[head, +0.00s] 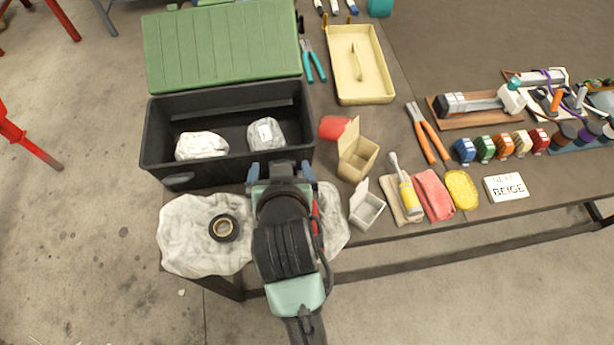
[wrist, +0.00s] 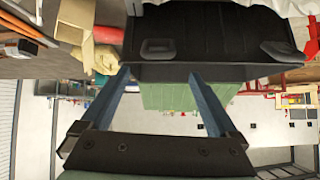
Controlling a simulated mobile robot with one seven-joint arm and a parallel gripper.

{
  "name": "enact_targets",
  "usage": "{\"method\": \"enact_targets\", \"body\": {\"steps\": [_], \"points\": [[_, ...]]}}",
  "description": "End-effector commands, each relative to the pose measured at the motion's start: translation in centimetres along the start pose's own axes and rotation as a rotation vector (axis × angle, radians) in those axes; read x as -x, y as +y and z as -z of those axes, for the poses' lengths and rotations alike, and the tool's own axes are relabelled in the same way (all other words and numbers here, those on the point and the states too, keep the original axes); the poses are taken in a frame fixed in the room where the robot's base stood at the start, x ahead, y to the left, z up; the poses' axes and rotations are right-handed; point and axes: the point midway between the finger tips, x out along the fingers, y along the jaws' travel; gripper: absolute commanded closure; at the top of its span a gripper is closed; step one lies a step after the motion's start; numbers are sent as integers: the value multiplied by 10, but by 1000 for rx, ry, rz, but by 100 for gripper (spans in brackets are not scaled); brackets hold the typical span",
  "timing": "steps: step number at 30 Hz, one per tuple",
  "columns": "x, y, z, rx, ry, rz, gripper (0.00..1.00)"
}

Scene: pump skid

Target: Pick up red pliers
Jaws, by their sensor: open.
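A narrow red piece (head: 316,214), possibly a handle of the red pliers, shows just right of my gripper over the cloth in the head view. The rest of it is hidden behind my arm, and I cannot make out whole red pliers in either view. My gripper (head: 282,168) is open at the front wall of the black toolbox (head: 228,172). In the wrist view my gripper (wrist: 159,74) has its two blue fingers apart with nothing held between them, and the toolbox (wrist: 215,30) lies beyond the tips.
A grey cloth (head: 185,235) with a tape roll (head: 223,228) lies at the table's front edge. Small open boxes (head: 357,165) (head: 367,208) and a red cylinder (head: 334,127) stand at right. Orange pliers (head: 435,142) and teal pliers (head: 318,66) lie farther off. The green lid (head: 222,45) is open.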

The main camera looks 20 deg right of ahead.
Motion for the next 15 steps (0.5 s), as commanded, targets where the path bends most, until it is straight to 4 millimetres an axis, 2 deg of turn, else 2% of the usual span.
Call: {"method": "enact_targets", "body": {"steps": [1,6,12,15], "points": [[18,6,0,-8,-64,-21,5],[43,23,-37,-31,-232,-79,5],[60,34,-64,-47,-337,-118,5],[59,36,-71,-49,-355,-125,5]]}}
